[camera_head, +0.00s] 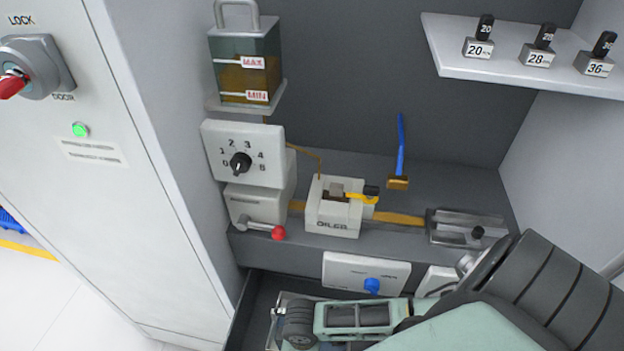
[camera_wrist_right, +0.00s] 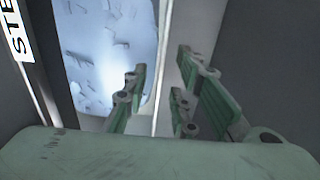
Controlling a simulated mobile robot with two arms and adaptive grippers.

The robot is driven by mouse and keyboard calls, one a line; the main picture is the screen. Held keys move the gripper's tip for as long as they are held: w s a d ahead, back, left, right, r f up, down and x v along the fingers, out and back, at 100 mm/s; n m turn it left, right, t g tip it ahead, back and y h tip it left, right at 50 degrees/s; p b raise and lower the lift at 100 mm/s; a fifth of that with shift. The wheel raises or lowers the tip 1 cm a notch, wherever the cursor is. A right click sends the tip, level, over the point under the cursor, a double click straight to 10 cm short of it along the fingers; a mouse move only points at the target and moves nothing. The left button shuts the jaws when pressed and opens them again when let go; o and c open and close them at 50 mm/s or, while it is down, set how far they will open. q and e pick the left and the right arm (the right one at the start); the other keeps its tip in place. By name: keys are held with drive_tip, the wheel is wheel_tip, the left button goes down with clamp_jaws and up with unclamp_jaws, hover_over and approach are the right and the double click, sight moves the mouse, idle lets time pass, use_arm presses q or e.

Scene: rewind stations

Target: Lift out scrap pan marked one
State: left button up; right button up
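No pan with a readable number one shows in either view. A label reading "STE" (camera_wrist_right: 17,45) is cut off at the left edge. My right gripper (camera_wrist_right: 165,95) has its fingers apart, with a thin pale edge seen between them; contact is unclear. In the head view, my right gripper (camera_head: 298,324) is low in the dark bay under the bench, partly hidden. My left gripper is not in view.
Above the bay stand an oiler block (camera_head: 333,222), a lever with a red knob (camera_head: 278,232), a dial box (camera_head: 241,154) and an oil tank (camera_head: 246,68). A front panel with a blue knob (camera_head: 371,286) is close above my right gripper. A cabinet wall (camera_head: 140,170) bounds the left.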

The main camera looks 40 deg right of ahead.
wheel_tip(320, 180, down, 2)
drive_tip(key=shift+f, duration=0.15)
clamp_jaws()
idle(0.7)
